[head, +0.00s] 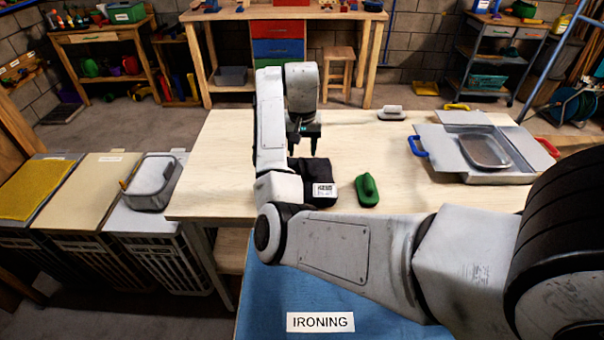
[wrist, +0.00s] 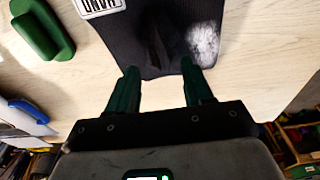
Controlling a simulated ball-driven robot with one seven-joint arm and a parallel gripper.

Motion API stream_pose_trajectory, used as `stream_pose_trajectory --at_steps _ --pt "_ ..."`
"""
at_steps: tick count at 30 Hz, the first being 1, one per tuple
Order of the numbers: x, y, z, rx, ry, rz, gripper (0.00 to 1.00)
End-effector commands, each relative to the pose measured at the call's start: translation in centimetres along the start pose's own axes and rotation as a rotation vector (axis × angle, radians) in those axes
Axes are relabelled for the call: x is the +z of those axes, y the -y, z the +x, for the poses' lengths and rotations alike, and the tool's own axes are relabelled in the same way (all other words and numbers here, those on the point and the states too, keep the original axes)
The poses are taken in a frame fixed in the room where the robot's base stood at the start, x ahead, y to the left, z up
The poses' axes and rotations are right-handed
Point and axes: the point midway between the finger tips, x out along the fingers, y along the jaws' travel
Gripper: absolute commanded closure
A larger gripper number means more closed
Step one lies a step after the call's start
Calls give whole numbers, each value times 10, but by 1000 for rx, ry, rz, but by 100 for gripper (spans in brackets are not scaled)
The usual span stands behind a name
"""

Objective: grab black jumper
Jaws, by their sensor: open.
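The black jumper (head: 316,169) lies folded on the pale wooden table, with a white label at its near end. In the wrist view the jumper (wrist: 150,45) is dark ribbed cloth with part of a label and a pale whitish patch. My gripper (head: 304,143) is at the jumper's far end, pointing down, with its jaws apart. In the wrist view the two dark green fingers of my gripper (wrist: 158,82) reach toward the jumper's edge, with nothing held between them. My arm hides the jumper's left side in the head view.
A green handled block (head: 368,191) stands just right of the jumper. A grey handled block (head: 391,114) is farther back. A metal case with a tray (head: 484,150) is on the right. A blue ironing mat (head: 262,300) is in front. The table's left part is clear.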

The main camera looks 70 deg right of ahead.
Motion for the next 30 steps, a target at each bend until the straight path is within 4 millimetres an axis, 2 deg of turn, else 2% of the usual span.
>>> stream_pose_trajectory --at_steps 5,13,22,23,30 --pt "0 0 12 0 3 -1 49" --pt "0 1 49 0 3 0 49" --pt "0 1 55 -1 0 0 49" --pt "0 1 55 -1 0 0 50" --pt "0 1 55 -1 0 0 73"
